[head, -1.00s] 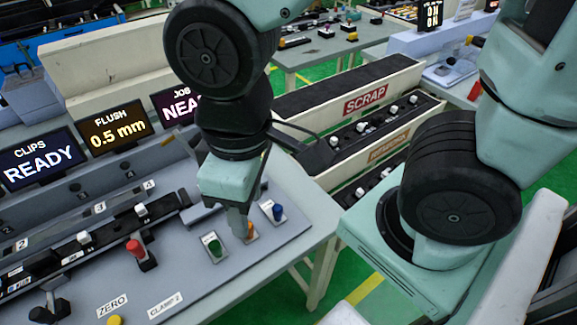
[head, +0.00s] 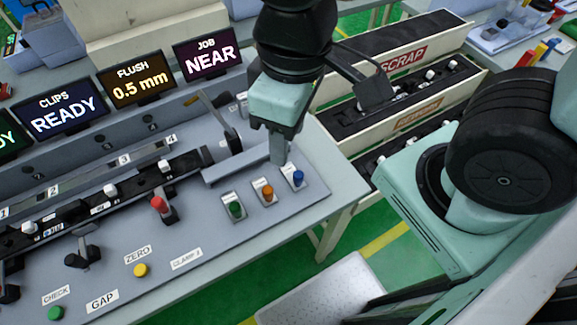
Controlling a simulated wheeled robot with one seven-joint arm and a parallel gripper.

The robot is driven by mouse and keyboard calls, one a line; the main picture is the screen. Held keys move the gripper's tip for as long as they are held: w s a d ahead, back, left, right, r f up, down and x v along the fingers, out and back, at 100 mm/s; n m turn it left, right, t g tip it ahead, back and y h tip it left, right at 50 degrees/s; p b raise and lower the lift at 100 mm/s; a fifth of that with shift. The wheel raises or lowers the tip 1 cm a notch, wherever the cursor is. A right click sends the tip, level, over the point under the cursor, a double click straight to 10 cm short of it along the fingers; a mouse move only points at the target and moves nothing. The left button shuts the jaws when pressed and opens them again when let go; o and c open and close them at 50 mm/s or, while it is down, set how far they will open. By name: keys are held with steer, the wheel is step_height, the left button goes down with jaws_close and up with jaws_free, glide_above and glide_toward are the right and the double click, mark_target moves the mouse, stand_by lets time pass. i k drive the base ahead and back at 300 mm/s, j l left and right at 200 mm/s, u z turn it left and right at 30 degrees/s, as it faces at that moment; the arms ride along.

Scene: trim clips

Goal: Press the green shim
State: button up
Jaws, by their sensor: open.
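The green shim (head: 235,209) stands in a small pale holder on the right part of the grey bench panel. The orange shim (head: 265,191) and the blue shim (head: 296,177) stand to its right in a slanting row. My gripper (head: 278,158) points down just behind the orange and blue shims, to the upper right of the green one. It is open, with nothing seen between its fingers; the gap is hard to make out from this side. The green shim is in full view and nothing touches it.
A red-topped clamp (head: 161,207) and a dark rail with white clips (head: 110,191) lie to the left. A yellow button (head: 141,270) and a green button (head: 56,313) are near the front. The SCRAP bin (head: 345,90) stands behind right.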

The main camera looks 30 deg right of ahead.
mark_target(234, 207)
steer(key=k+j, duration=0.75)
steer(key=k, duration=0.05)
